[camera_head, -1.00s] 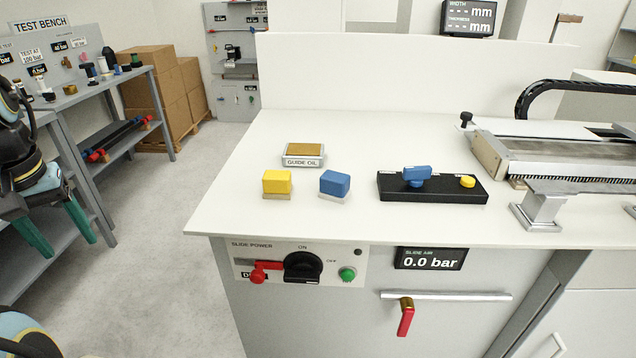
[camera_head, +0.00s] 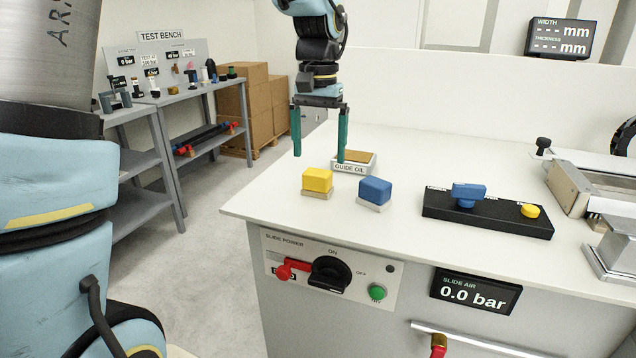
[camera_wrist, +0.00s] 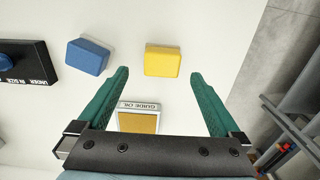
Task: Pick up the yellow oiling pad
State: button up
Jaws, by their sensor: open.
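The yellow oiling pad (camera_head: 317,180) rests on a thin pale base near the left front of the white bench top. It also shows in the wrist view (camera_wrist: 162,61), beyond my fingertips and between their lines. My gripper (camera_head: 321,152) hangs above the back left of the bench, fingers pointing down, open and empty. Its green fingers are wide apart in the wrist view (camera_wrist: 158,75). The pad lies nearer the bench front than my gripper and apart from it.
A blue pad (camera_head: 375,190) stands just right of the yellow one. The guide oil tray (camera_head: 349,168) is behind them, close to my right finger. A black control box (camera_head: 487,214) lies further right. The bench's left edge is close to the yellow pad.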

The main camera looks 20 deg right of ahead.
aim_at(317, 171)
jog(key=shift+w+a+f+p, duration=0.1)
jog(key=shift+f+p, duration=0.3)
jog(key=shift+f, duration=1.15)
jog(key=shift+w+f+p, duration=0.1)
jog(key=shift+f+p, duration=0.3)
jog(key=shift+f, duration=1.1)
jog(key=shift+c, duration=0.2)
jog(key=c, duration=1.4)
